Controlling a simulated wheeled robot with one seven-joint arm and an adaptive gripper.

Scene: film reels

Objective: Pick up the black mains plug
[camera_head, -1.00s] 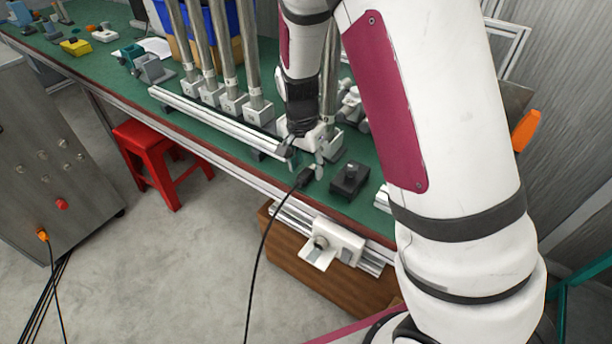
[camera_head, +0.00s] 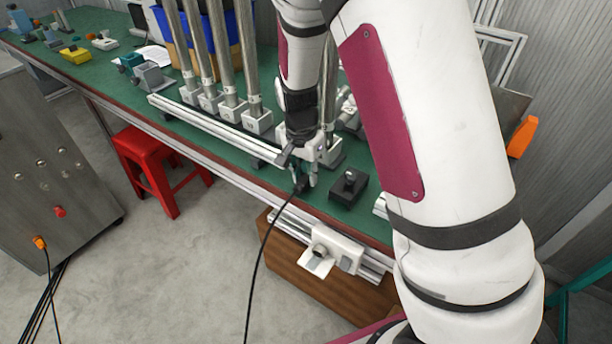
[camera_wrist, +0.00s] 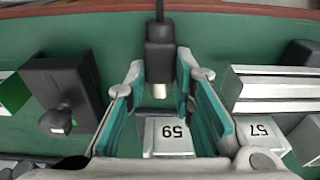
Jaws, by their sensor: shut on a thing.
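The black mains plug (camera_wrist: 160,56) is upright in the wrist view, between the fingertips of my gripper (camera_wrist: 160,84), with its cable running up out of the picture. My gripper is shut on it, a teal-lined finger on each side. A pale pin end shows below the plug body. In the head view the plug (camera_head: 302,187) is small and partly hidden at the tips of my gripper (camera_head: 304,176), close over the green bench. Its cable hangs over the bench's front edge toward the floor.
A black box with a knob (camera_head: 348,187) stands just right of my gripper. Metal posts in blocks and an aluminium rail (camera_head: 215,125) stand to the left. A red stool (camera_head: 160,165) stands before the bench.

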